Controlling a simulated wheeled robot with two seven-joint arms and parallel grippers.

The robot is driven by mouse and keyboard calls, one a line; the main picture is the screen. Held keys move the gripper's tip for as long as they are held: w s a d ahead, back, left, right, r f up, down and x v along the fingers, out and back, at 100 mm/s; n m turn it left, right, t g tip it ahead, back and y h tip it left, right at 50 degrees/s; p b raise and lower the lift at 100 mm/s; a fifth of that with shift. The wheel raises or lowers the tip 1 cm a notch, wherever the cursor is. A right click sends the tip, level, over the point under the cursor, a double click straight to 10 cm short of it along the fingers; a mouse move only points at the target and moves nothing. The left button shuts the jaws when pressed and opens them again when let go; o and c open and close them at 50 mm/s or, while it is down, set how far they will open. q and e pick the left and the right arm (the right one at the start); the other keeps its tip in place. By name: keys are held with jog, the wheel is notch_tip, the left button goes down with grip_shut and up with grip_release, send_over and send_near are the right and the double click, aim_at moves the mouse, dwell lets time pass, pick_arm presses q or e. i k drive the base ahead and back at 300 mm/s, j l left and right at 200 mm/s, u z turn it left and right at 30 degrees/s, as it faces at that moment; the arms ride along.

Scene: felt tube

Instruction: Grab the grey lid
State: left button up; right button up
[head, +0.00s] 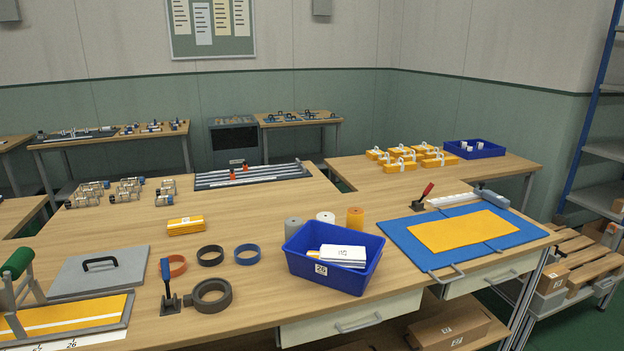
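The grey lid (125,278) is a flat, light grey rectangular plate with a black arched handle (100,262) on its top. It lies flat at the left of the near table in the head view. Its near side is close to a grey-framed fixture with a yellow sheet (70,316). Neither of my grippers shows in this view.
A green roller on a grey frame (18,262) stands at the lower left. Orange, black and blue rings (247,253), a blue-handled clamp (169,290) and a dark thick ring (211,294) lie right of the lid. A blue bin (322,276) stands further right.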

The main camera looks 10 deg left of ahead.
aim_at(101, 272)
jog(key=u, duration=1.6)
jog(key=i+j, duration=0.4)
jog(key=i+j+u, duration=0.15)
jog(key=i+j, duration=0.2)
jog(key=i, duration=0.15)
